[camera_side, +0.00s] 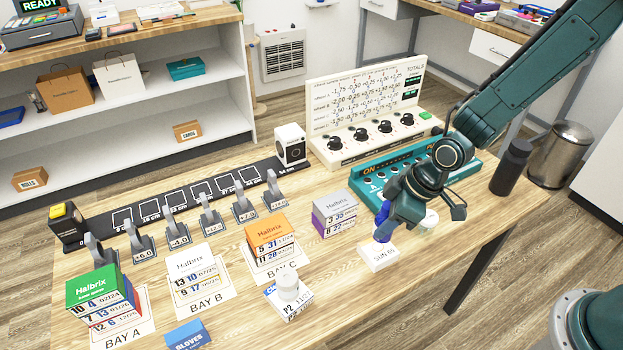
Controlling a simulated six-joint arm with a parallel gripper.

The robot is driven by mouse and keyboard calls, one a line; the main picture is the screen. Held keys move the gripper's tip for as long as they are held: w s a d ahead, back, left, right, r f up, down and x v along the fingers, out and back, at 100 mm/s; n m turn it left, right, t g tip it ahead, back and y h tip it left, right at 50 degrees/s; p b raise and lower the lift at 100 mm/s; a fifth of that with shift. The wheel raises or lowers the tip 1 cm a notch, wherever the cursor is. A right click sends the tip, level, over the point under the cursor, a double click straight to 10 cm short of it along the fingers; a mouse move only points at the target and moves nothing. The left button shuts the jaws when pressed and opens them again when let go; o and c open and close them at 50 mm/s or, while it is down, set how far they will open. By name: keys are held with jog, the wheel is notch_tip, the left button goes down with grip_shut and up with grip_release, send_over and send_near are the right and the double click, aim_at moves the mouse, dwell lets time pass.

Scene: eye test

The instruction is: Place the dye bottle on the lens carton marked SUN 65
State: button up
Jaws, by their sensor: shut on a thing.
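A small deep-blue bottle (382,236), which I take for the dye bottle, is at the left side of my gripper (386,222). My gripper is shut on it and hides part of it. The white lens carton marked SUN 65 (379,258) lies on the table directly below. The bottle's lower end is at the carton's back edge in the picture; I cannot tell whether it touches the top.
A purple-and-grey carton stack (335,214) stands left of my gripper. A teal switch panel (375,178) is close behind it, and a pale round item (430,219) to its right. A black bottle (510,167) stands at the right edge. Bays with Halbrix cartons (270,236) fill the left front.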

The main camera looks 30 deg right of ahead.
jog(key=shift+f, duration=1.9)
jog(key=shift+f, duration=0.15)
jog(key=o, duration=1.1)
jog(key=shift+c, duration=0.2)
jog(key=shift+r, duration=0.2)
jog(key=v, duration=1.2)
